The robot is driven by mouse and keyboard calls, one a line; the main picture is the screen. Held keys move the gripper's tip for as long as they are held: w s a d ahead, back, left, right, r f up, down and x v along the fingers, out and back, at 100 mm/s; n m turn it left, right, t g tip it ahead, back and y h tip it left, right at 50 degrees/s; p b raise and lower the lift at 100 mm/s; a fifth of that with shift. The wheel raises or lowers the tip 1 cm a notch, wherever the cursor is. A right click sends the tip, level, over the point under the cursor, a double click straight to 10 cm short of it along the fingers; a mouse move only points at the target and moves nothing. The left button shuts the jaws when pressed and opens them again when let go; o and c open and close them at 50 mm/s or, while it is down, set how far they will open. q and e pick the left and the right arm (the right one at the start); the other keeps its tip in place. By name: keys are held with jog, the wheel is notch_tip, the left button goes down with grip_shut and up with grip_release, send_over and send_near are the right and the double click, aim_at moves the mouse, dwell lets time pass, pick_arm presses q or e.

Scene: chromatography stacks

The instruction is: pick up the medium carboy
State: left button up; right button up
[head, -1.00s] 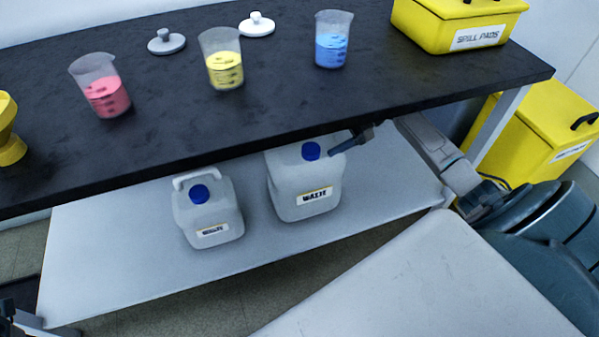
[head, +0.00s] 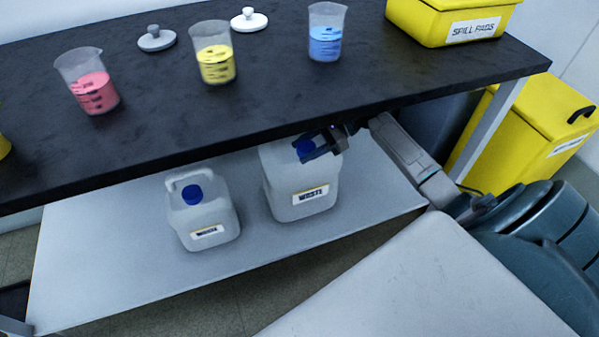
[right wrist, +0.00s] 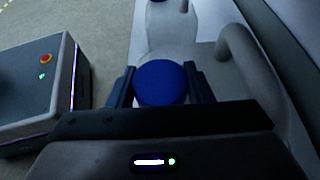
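Two white carboys with blue caps and WASTE labels stand upright on the lower shelf. The larger carboy (head: 298,190) is on the right, the smaller carboy (head: 208,225) on the left. No label tells which is medium. My right gripper (head: 316,143) is at the larger carboy's cap (head: 303,147). In the right wrist view its open fingers (right wrist: 160,88) flank the blue cap (right wrist: 160,82), very close on both sides; firm contact cannot be made out. The carboy's handle (right wrist: 240,55) arches to the right there. My left gripper is not in view.
The black bench top (head: 170,125) overhangs the back of the grey shelf (head: 110,265). Beakers of pink (head: 95,92), yellow (head: 216,65) and blue (head: 324,42) liquid stand on it, with a yellow SPILL PADS box (head: 445,22). A bench leg (head: 490,130) is at right.

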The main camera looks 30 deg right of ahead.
grip_shut()
jog(key=shift+r, duration=0.2)
